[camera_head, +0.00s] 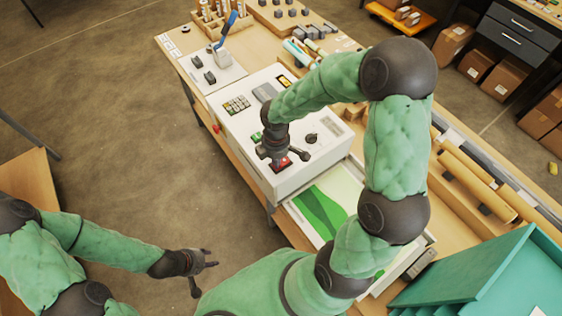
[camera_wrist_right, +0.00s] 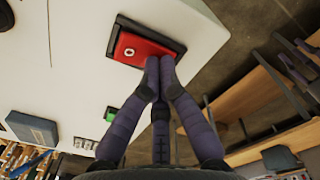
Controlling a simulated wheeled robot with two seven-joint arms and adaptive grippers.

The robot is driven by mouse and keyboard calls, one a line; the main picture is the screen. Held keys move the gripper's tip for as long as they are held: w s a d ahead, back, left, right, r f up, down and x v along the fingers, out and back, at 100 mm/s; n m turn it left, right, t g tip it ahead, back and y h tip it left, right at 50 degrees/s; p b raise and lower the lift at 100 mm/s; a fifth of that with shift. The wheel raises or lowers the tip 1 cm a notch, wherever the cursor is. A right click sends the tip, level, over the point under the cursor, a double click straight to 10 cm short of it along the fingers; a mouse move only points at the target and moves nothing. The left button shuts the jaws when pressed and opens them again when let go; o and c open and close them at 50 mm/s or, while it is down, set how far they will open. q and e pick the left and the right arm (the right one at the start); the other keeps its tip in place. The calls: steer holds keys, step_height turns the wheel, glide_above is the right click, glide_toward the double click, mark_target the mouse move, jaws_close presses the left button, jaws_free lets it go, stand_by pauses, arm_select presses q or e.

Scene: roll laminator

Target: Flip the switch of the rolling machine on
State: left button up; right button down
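The rolling machine is a white box (camera_head: 318,165) on the workbench in the head view. Its red rocker switch (camera_head: 283,165) sits in a dark frame on the top near the front edge. In the right wrist view the switch (camera_wrist_right: 140,46) shows a white circle mark. My right gripper (camera_head: 284,157) is directly over the switch, pointing down. In the wrist view its fingertips (camera_wrist_right: 160,72) come together at the switch's lower right edge, holding nothing. Whether they touch it is unclear. My left gripper (camera_head: 208,266) is open and empty above the floor, away from the bench.
A green button (camera_wrist_right: 110,115) and a black knob (camera_head: 311,138) are near the switch. A keypad (camera_head: 237,104) is further along the panel. A green-patterned sheet (camera_head: 322,212) lies beside the machine. A teal tray (camera_head: 480,270) stands at lower right.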

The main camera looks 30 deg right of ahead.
steer(key=shift+s, duration=0.1)
steer(key=shift+d+r+p, duration=0.1)
steer(key=shift+r+p, duration=0.55)
steer(key=shift+r, duration=0.05)
steer(key=shift+r+p, duration=2.2)
steer(key=shift+r, duration=0.55)
steer(key=shift+f, duration=0.1)
